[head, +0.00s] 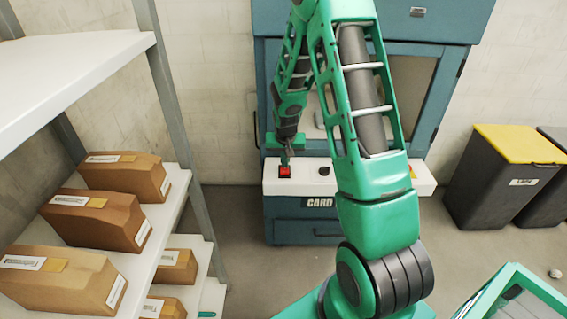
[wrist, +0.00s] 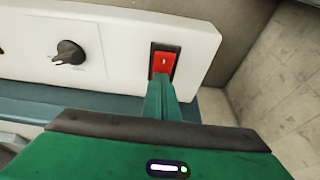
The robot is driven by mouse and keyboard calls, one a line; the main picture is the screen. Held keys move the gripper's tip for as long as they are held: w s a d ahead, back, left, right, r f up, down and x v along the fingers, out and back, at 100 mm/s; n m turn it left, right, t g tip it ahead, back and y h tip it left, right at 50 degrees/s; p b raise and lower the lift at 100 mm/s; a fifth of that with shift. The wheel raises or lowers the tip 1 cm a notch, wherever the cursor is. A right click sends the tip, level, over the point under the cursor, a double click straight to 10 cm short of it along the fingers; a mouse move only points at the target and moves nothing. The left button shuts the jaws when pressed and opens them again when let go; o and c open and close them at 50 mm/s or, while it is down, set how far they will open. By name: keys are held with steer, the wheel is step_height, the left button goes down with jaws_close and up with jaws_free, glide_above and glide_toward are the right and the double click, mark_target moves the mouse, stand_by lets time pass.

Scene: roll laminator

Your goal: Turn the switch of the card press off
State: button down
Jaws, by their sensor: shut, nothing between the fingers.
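The card press (head: 292,205) is a blue-grey cabinet with a white control panel (head: 308,174) across its front, marked "CARD" below. Its red rocker switch (head: 285,172) sits in a black frame at the panel's left end in the head view. In the wrist view the red switch (wrist: 163,64) shows a small white mark. My gripper (head: 285,160) is shut and empty, with its tips right at the switch. In the wrist view the green fingertips (wrist: 161,84) overlap the switch's lower edge; I cannot tell whether they touch it. The switch's lower part is hidden.
A black knob (wrist: 69,53) sits on the same panel beside the switch. A shelf (head: 170,215) with several cardboard boxes stands at the left. Bins, one with a yellow lid (head: 520,143), stand at the right. The floor before the press is partly clear.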

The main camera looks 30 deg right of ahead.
steer(key=shift+s+a+f, duration=0.1)
steer(key=shift+s+a, duration=0.05)
steer(key=shift+s, duration=0.1)
steer(key=shift+s+a, duration=0.4)
steer(key=shift+s, duration=0.15)
steer(key=shift+r, duration=0.55)
steer(key=v, duration=1.3)
